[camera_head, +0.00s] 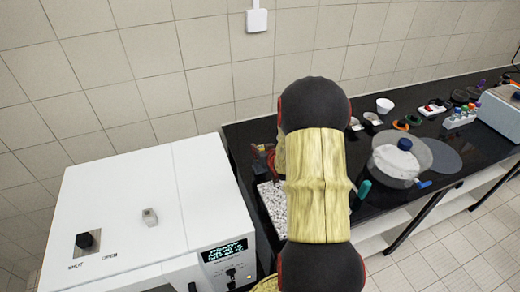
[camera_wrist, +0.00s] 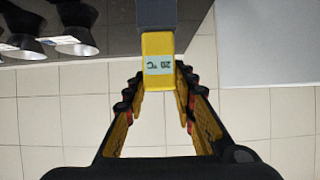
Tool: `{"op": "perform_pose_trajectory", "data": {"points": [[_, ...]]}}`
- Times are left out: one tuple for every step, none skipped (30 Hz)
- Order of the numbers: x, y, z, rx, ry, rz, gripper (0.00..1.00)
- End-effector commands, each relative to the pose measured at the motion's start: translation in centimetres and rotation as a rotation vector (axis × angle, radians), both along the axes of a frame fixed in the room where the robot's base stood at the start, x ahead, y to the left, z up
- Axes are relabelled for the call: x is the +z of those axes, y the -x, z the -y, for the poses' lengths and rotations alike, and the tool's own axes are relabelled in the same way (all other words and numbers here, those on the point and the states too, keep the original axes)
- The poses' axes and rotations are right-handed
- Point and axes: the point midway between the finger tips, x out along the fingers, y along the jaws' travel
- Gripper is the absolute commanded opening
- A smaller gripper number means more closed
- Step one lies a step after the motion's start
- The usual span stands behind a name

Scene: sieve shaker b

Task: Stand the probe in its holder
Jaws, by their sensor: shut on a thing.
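In the wrist view, a yellow body with a "20 °C" label (camera_wrist: 158,62) and a grey upper part sits between my fingers; I take it to be the probe. My gripper (camera_wrist: 158,84) is shut on it, with one black-and-yellow finger on each side. Pale floor tiles show behind and below it. In the head view my own arm covers the middle, and the probe cannot be made out there. I cannot tell which thing is the probe's holder.
A black bench (camera_head: 335,222) runs along the wall. It bears a clear pot with a blue knob (camera_head: 403,158), a bottle rack (camera_head: 460,117), a white bowl (camera_head: 385,105) and a tray of white grains (camera_head: 272,203). A large white machine (camera_head: 145,225) stands at left. Tiled floor is clear at right.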

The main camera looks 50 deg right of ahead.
Motion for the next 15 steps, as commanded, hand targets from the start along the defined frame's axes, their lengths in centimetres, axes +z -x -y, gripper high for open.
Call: {"op": "perform_pose_trajectory", "data": {"points": [[-0.26, 0.00, 0.00, 0.000, 0.000, 0.000, 0.00], [-0.19, 0.01, -0.01, 0.000, 0.000, 0.000, 0.28], [-0.17, 0.01, -0.01, 0.000, 0.000, -0.001, 0.30], [-0.15, 0.01, -0.01, 0.000, 0.000, -0.001, 0.32], [-0.14, 0.01, -0.01, 0.000, 0.000, 0.000, 0.34], [-0.14, 0.01, -0.01, 0.000, 0.000, -0.001, 0.36], [-0.13, 0.00, 0.00, 0.000, 0.000, 0.000, 0.37], [-0.14, 0.01, -0.01, 0.000, 0.000, 0.000, 0.39], [-0.14, 0.02, -0.01, 0.000, 0.000, 0.000, 0.41], [-0.13, 0.01, -0.01, 0.000, 0.000, 0.000, 0.43], [-0.13, 0.01, -0.01, 0.000, 0.000, 0.000, 0.44], [-0.13, 0.00, 0.00, 0.000, 0.000, 0.000, 0.44], [-0.13, 0.01, -0.01, 0.000, 0.000, 0.000, 0.44], [-0.13, 0.01, -0.01, 0.000, 0.000, 0.000, 0.44], [-0.13, 0.01, -0.01, 0.000, 0.000, 0.000, 0.44]]}}
